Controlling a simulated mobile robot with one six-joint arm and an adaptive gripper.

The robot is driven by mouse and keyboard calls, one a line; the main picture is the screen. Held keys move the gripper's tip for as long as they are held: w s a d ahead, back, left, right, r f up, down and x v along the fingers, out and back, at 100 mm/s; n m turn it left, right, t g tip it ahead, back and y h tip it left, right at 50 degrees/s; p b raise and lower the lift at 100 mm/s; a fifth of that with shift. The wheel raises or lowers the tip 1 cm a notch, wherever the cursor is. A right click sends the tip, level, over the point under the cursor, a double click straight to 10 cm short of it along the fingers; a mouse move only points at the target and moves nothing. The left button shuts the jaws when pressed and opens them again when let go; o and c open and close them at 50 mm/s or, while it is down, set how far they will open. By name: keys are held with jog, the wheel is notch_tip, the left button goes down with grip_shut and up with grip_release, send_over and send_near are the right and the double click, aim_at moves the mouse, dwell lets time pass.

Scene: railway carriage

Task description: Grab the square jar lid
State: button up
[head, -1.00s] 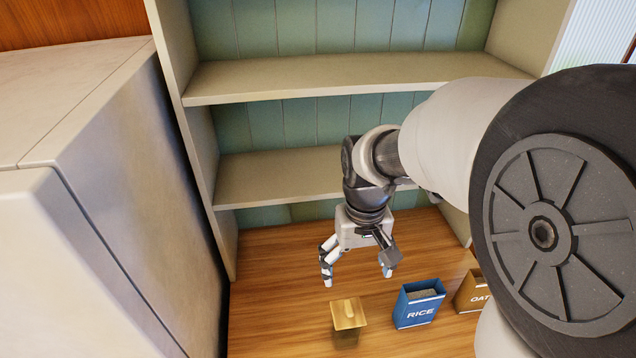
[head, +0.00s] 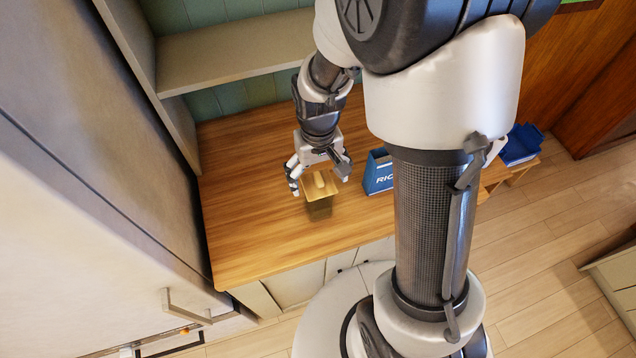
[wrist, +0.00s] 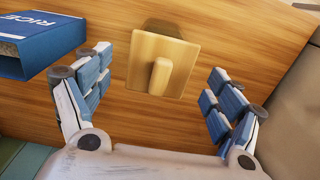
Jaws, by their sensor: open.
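The square jar lid (head: 319,186) is light wood with a raised oblong handle, and it sits on top of a dark square jar (head: 319,209) on the wooden counter. In the wrist view the lid (wrist: 163,66) shows upper middle, its handle pointing toward my gripper. My gripper (head: 318,181) is open and empty. Its fingers (wrist: 157,95) spread wide, one on each side of the lid in the wrist view, and neither appears to touch it. In the head view the gripper is just behind and above the lid. The jar is mostly hidden under the lid in the wrist view.
A blue RICE box (head: 378,172) stands on the counter to the right of the jar, partly behind my arm. It is at upper left in the wrist view (wrist: 52,45). A pale cabinet (head: 90,190) rises at left. Shelves (head: 230,55) stand behind. The counter front (head: 270,245) is clear.

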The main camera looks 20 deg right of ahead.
jog(key=shift+f, duration=0.5)
jog(key=c, duration=1)
